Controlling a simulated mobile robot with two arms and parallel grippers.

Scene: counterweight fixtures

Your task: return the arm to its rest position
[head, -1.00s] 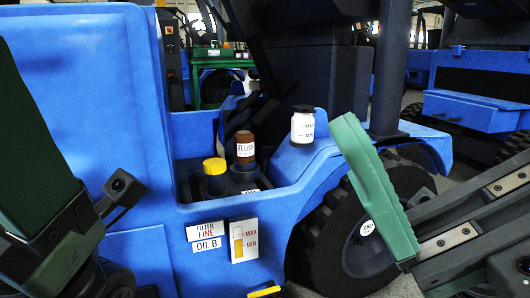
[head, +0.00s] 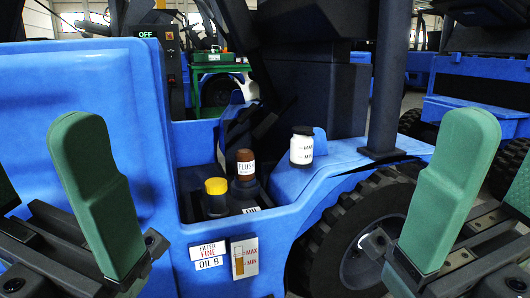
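My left gripper (head: 40,160) is at the left edge in the head view. Its green fingers stand upright and apart, with nothing between them. My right gripper (head: 497,150) is at the right edge, its green fingers also upright and apart; the far finger is cut off by the frame. Both grippers are in front of the blue vehicle (head: 85,85) and hold nothing. Most of both arms is out of view.
A brown FLUSH bottle (head: 246,170) and a yellow-capped filler (head: 216,187) sit in the vehicle's recess. A white bottle with a black lid (head: 302,150) stands on the blue fender (head: 335,163). A black wheel (head: 350,235) is below. The centre between my grippers is clear.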

